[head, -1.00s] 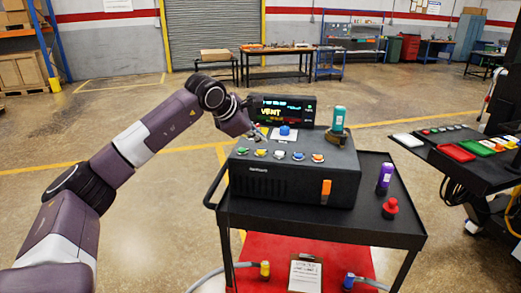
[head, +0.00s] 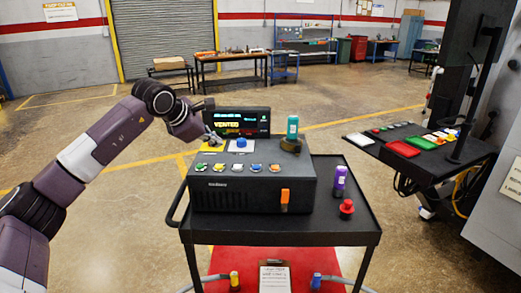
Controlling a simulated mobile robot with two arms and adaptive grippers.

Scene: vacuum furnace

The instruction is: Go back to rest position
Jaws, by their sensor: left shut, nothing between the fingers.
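My left arm comes in from the left, and its gripper (head: 212,138) is shut and empty. It is just above the back left of the black control box (head: 254,198), beside its screen (head: 238,122). The screen reads "VENTED". A blue knob (head: 240,143) sits on the box top to the right of the fingertips, apart from them. A row of coloured buttons (head: 237,168) lies nearer the front edge. My right gripper does not show.
A dark side table (head: 462,163) with coloured trays stands at right. Open floor (head: 110,220) lies left of the cart.

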